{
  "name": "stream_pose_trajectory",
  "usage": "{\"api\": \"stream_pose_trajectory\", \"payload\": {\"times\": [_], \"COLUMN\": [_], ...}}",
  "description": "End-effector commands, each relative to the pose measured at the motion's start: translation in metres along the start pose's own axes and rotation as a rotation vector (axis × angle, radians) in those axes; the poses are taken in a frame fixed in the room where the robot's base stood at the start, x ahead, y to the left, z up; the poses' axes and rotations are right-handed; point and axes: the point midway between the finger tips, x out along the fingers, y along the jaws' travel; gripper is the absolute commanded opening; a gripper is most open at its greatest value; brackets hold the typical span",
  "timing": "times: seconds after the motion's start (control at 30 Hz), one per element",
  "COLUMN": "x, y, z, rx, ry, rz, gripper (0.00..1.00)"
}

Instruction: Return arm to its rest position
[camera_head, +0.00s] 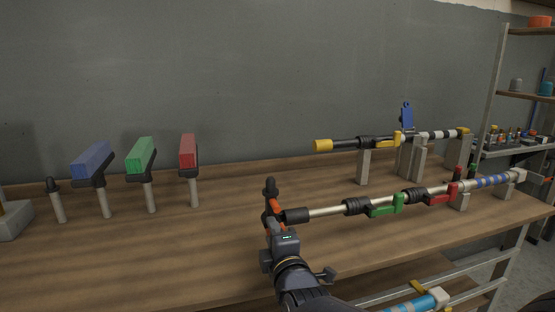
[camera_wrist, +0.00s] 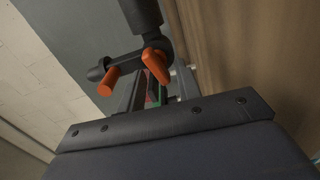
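My gripper (camera_head: 274,212) is at the end of my arm, over the front of the wooden bench (camera_head: 130,265). In the head view it is beside the black left end of a long pale rod (camera_head: 330,210). Black and orange parts show there. In the wrist view an orange piece (camera_wrist: 153,65) and an orange cylinder (camera_wrist: 108,82) on a black fitting are in front of my wrist. I cannot tell whether my gripper touches the rod, or whether its fingers are open or shut.
Blue (camera_head: 92,160), green (camera_head: 141,154) and red (camera_head: 187,150) blocks stand on posts at the left. A yellow-ended black rod (camera_head: 350,143) lies on stands behind. Green (camera_head: 386,207) and red (camera_head: 440,194) handles are along the pale rod. Shelves (camera_head: 520,95) stand right. The bench's left front is clear.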

Motion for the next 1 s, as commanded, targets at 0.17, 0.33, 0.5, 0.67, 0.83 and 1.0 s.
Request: {"api": "stream_pose_trajectory", "payload": {"times": [0.17,0.33,0.5,0.67,0.83,1.0], "x": [-0.0001,-0.0002,-0.0003,-0.0003,-0.0003,-0.0002], "y": [0.0022,0.0037,0.0054,0.0066,0.0068,0.0068], "z": [0.0,0.0004,0.0008,0.0014,0.0019,0.0022], "rx": [0.139,0.273,0.404,0.519,0.608,0.653], "ry": [0.0,0.0,0.0,0.0,-0.001,0.0], "rz": [-0.001,-0.001,-0.001,-0.001,-0.002,0.0], "gripper": [0.33,0.33,0.33,0.33,0.33,0.33]}}
